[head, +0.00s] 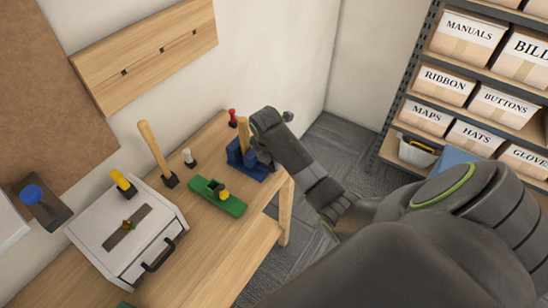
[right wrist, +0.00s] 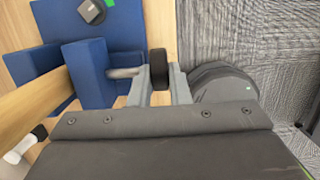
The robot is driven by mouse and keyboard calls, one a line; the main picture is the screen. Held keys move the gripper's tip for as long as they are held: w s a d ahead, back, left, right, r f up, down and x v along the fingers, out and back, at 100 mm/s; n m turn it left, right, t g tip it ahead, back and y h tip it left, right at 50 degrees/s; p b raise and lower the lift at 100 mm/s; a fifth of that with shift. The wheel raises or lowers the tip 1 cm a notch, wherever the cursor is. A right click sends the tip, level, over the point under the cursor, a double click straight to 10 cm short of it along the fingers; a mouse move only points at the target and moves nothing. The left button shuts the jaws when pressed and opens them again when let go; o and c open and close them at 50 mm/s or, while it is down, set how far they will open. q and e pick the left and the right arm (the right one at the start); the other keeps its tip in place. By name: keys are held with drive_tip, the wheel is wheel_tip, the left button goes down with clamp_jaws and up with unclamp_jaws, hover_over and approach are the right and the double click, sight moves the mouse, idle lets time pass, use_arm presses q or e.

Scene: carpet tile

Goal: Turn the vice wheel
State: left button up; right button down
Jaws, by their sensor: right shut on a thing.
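The blue vice (head: 240,155) stands at the right end of the wooden bench, with an upright wooden piece (head: 243,132) in its jaws. In the right wrist view the blue vice body (right wrist: 95,75) is at upper left, with a short grey shaft (right wrist: 122,72) coming out of it. At the shaft's end is the black vice wheel (right wrist: 158,66), seen edge-on. My right gripper (head: 262,160) is at the right side of the vice. Its two grey fingers (right wrist: 160,92) are shut on the wheel, one on each side. The palm hides the lower part. My left gripper is not in view.
A green plane (head: 215,195), a mallet (head: 155,150) and a white drawer box (head: 125,235) are on the bench (head: 190,260) left of the vice. A red-handled tool (head: 232,117) stands behind it. Shelves with boxes (head: 470,85) are at right. Carpet (head: 335,155) lies beyond the bench edge.

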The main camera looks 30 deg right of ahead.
sight(270, 170)
drive_tip(key=shift+s+a+r+t+h+p, duration=0.15)
drive_tip(key=shift+a+t+h+p, duration=0.2)
drive_tip(key=shift+h+p, duration=0.45)
drive_tip(key=h, duration=0.1)
drive_tip(key=p, duration=0.1)
drive_tip(key=t+h, duration=0.1)
drive_tip(key=shift+s+a+f+h, duration=0.15)
drive_tip(key=shift+a+f+h, duration=0.15)
drive_tip(key=shift+f+h+p, duration=0.1)
drive_tip(key=shift+h+p, duration=0.25)
drive_tip(key=shift+h, duration=0.05)
drive_tip(key=shift+a+f+t+h, duration=0.2)
drive_tip(key=shift+f+t+h, duration=0.1)
drive_tip(key=shift+t+h, duration=0.4)
drive_tip(key=h+b, duration=0.1)
drive_tip(key=f+h, duration=0.1)
drive_tip(key=shift+s+a+t+h+b, duration=0.1)
drive_tip(key=shift+a+t+h+b, duration=0.05)
drive_tip(key=shift+t+h+b, duration=0.2)
drive_tip(key=h+b, duration=0.1)
drive_tip(key=t+h+b, duration=0.1)
drive_tip(key=h+b, duration=0.1)
drive_tip(key=shift+a+f+b, duration=0.1)
drive_tip(key=shift+f+b, duration=0.2)
drive_tip(key=shift+r+t+h+b, duration=0.1)
drive_tip(key=shift+t+h+b, duration=0.4)
drive_tip(key=shift+h+b, duration=0.45)
